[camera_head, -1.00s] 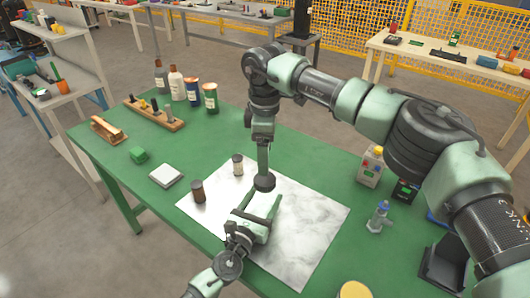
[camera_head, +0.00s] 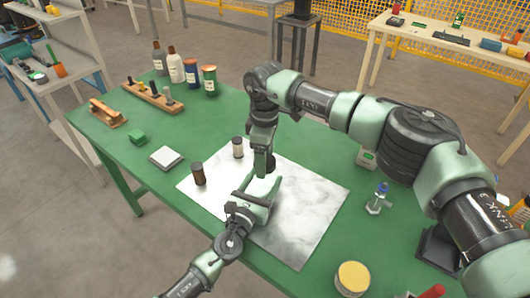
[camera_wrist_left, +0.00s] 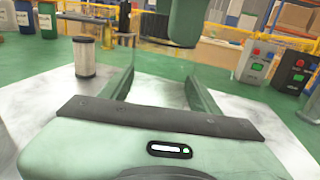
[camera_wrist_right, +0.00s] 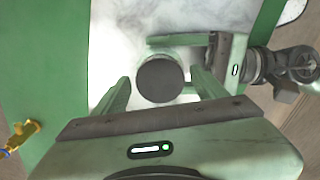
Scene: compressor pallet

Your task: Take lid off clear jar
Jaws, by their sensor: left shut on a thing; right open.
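The clear jar's dark round lid (camera_wrist_right: 160,80) shows from above in the right wrist view. The see-through jar body is hard to make out. My left gripper (camera_head: 263,183) is shut on the jar from the side, over the white marbled sheet (camera_head: 310,200). In the left wrist view its fingers stand wide apart around the jar. My right gripper (camera_head: 264,168) points straight down over the jar. It is open, with its fingers on either side of the lid in its wrist view. I cannot tell whether they touch it.
A white square block (camera_head: 167,157) lies left of the sheet.

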